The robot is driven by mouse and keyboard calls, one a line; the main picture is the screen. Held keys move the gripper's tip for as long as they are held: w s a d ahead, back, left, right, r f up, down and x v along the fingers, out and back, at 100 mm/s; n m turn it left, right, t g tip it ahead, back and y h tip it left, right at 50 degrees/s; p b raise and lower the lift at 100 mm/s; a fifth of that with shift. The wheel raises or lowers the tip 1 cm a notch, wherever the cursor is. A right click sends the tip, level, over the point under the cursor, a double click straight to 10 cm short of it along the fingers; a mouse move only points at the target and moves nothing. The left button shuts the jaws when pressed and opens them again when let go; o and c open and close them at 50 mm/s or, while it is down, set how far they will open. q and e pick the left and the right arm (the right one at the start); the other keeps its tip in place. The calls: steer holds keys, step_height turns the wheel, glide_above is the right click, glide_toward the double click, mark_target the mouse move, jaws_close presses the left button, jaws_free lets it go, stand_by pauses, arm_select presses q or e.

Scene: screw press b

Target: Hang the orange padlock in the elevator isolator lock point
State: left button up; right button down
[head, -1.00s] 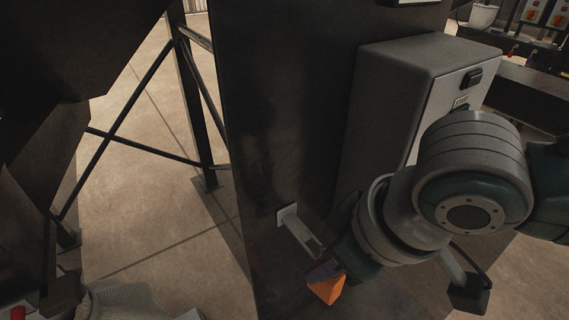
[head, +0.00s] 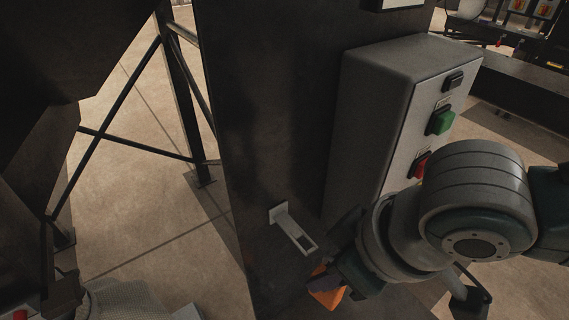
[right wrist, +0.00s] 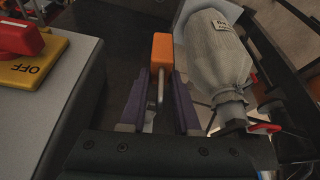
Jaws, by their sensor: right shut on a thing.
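My right gripper (right wrist: 160,100) is shut on the orange padlock (right wrist: 162,52). In the right wrist view the padlock's metal shackle lies between the two purple fingers and its orange body sticks out beyond them. In the head view the padlock (head: 327,294) shows at the bottom, partly hidden by my right gripper. A pale slotted bracket (head: 297,234) juts from the dark panel just above and left of the padlock, apart from it; I cannot tell whether it is the elevator isolator lock point. A red handle (right wrist: 20,38) on a yellow OFF plate (right wrist: 38,68) shows in the right wrist view. My left gripper is not in view.
A grey control box (head: 375,105) with green and red buttons stands close behind my right arm. A tagged grey sack-like item (right wrist: 215,50) and a red lever (right wrist: 264,128) are right of the gripper in the wrist view. Open floor (head: 130,220) lies left.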

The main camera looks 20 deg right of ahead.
steer(key=shift+s+d+p, duration=0.25)
steer(key=shift+s+p, duration=0.2)
steer(key=shift+s, duration=0.15)
steer(key=shift+s+d+p, duration=0.2)
steer(key=shift+s+p, duration=0.2)
steer(key=shift+s, duration=0.2)
steer(key=shift+d, duration=0.1)
steer(key=s+d+f+m+b, duration=0.1)
steer(key=s+d+f+b, duration=0.1)
steer(key=d, duration=0.7)
steer(key=s+d+f+m+b, duration=0.1)
steer(key=s+d+f+b, duration=0.1)
steer(key=d+f, duration=0.3)
steer(key=d, duration=0.4)
steer(key=shift+d+h, duration=0.35)
steer(key=shift+h, duration=0.05)
